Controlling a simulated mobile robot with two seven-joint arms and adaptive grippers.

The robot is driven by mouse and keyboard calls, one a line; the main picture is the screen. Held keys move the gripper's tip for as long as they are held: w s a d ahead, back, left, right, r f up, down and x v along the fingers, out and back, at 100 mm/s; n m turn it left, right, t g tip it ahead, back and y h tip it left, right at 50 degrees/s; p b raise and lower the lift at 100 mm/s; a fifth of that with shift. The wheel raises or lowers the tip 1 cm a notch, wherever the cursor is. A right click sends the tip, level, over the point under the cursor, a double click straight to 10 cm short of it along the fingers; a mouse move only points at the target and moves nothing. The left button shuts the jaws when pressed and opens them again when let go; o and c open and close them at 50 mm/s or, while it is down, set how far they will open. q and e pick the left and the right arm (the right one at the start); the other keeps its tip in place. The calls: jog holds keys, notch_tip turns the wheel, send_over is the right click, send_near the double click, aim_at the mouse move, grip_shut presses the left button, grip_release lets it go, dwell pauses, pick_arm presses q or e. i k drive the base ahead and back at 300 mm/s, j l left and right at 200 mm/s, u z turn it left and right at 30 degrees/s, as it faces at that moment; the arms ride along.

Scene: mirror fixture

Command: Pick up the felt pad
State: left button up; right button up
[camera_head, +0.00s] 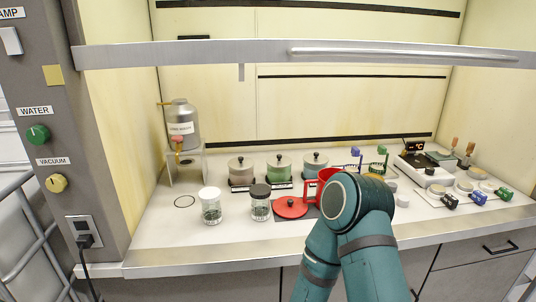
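I cannot clearly identify the felt pad. A dark flat sheet (311,213) shows on the work surface around and under a round red lid (291,206) with a dark knob; I cannot tell whether it is the felt pad. A red handled vessel (325,178) stands just behind, partly covered by my teal arm. That arm, which seems to be my right one, rises from the bottom centre and hides part of the surface. Its gripper is hidden behind the arm. My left arm and gripper are not in view.
Two glass jars (211,207) (260,204) stand left of the lid. Several lidded pots (241,170) line the back. A metal tank (181,126) is on a stand at left, a hotplate-like device (421,168) at right. The raised sash bar (230,53) crosses above. The front-left surface is clear.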

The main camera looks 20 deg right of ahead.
aim_at(402, 200)
jog(key=z, duration=1.65)
